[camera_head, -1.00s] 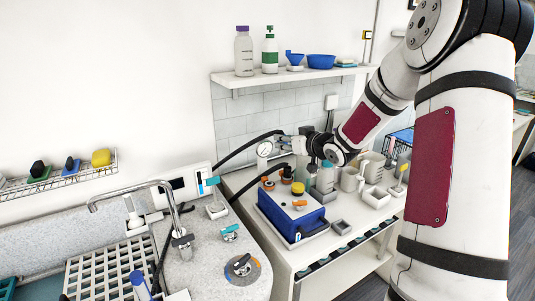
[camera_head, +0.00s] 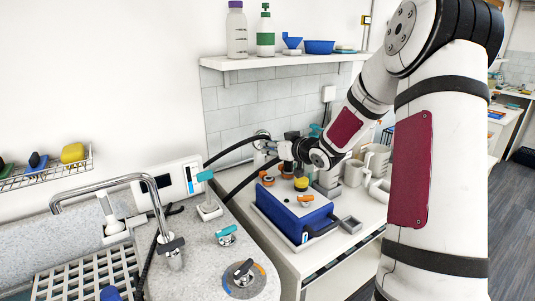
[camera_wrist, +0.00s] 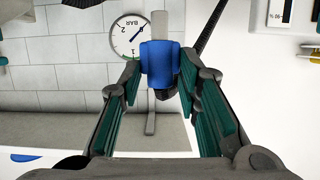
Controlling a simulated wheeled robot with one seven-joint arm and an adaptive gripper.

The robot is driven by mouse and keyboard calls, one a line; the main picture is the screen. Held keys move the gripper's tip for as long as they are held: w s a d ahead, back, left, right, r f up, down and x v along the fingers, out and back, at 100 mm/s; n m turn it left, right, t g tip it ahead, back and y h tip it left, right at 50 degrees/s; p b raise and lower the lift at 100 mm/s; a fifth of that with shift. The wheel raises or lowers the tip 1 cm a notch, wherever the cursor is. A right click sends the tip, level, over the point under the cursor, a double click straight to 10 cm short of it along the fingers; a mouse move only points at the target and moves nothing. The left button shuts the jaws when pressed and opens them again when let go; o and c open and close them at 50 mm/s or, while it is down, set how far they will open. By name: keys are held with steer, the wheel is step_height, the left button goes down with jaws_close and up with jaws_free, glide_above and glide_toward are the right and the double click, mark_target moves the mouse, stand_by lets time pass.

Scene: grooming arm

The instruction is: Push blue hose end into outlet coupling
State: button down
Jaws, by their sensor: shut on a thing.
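The blue hose end (camera_wrist: 160,63) shows in the wrist view as a blue collar with a pale grey stub (camera_wrist: 157,22) rising from it. My gripper (camera_wrist: 161,72) is shut on the blue collar, with a teal-padded finger on each side. In the head view my gripper (camera_head: 272,147) is above the bench, behind the blue box; the blue collar cannot be made out there. I cannot tell which part is the outlet coupling, nor whether the hose end touches it.
A round pressure gauge (camera_wrist: 130,36) is behind the hose end, left of the stub. A black hose (camera_head: 232,150) runs from the left to my gripper. A blue box (camera_head: 292,215) with orange levers stands on the white bench. A shelf (camera_head: 285,60) hangs above.

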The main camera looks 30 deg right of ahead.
steer(key=shift+f+p, duration=0.3)
stand_by(0.5)
steer(key=shift+f+b, duration=1.2)
steer(key=shift+f, duration=1.65)
steer(key=shift+p, duration=0.65)
steer(key=shift+f+b, duration=0.3)
steer(key=shift+f, duration=0.5)
steer(key=shift+r, duration=0.15)
steer(key=shift+r+p, duration=0.4)
steer(key=shift+p, duration=0.1)
stand_by(0.4)
steer(key=shift+p, duration=0.55)
stand_by(1.4)
